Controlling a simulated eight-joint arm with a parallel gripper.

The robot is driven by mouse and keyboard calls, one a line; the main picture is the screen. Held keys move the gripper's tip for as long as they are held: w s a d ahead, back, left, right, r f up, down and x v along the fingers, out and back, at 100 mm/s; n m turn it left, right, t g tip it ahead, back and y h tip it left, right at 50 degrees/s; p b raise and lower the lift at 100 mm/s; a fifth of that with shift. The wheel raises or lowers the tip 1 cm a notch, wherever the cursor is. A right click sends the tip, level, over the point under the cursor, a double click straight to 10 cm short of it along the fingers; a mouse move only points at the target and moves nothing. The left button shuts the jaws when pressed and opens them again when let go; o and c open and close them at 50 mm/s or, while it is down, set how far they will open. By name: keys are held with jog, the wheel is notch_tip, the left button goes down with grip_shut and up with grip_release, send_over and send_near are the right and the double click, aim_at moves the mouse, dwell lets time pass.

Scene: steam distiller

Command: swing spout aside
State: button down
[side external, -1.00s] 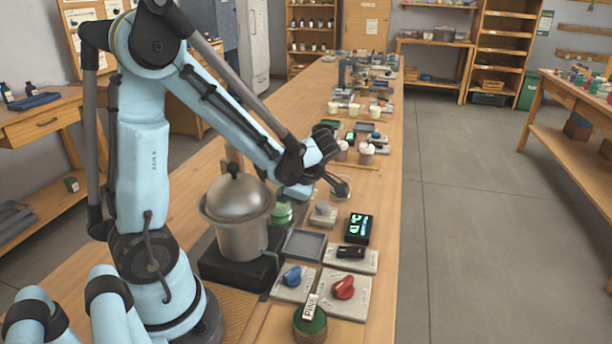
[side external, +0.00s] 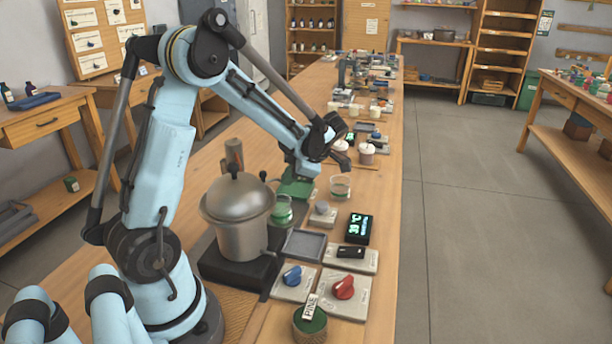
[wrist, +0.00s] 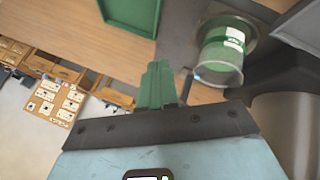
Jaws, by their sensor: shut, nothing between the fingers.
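The steel still pot (side external: 235,215) with its domed lid stands on a dark base in the side view. Its grey wall also shows at the right of the wrist view (wrist: 288,125). A green jar (side external: 281,212) stands just right of the pot; in the wrist view the jar (wrist: 222,55) has a white label. A thin dark piece (wrist: 187,86) beside the jar may be part of the spout; I cannot clearly make out the spout. My gripper (wrist: 158,70) has its green fingers shut together and empty, left of the jar and apart from it.
A green tray (wrist: 150,22) lies beyond my fingers on the wooden table. A glass beaker (side external: 340,188), a grey tray (side external: 303,245), a blue knob (side external: 292,276), a red knob (side external: 344,287) and a display (side external: 358,228) stand right of the pot.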

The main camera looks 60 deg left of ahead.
jog(key=a, duration=0.4)
jog(key=shift+w+a, duration=0.25)
jog(key=shift+a, duration=0.1)
jog(key=shift+s+a, duration=0.2)
jog(key=shift+a, duration=1)
jog(key=shift+a, duration=0.15)
jog(key=w+d+r, duration=0.1)
jog(key=w+r, duration=0.5)
jog(key=r, duration=0.2)
jog(key=shift+d, duration=0.2)
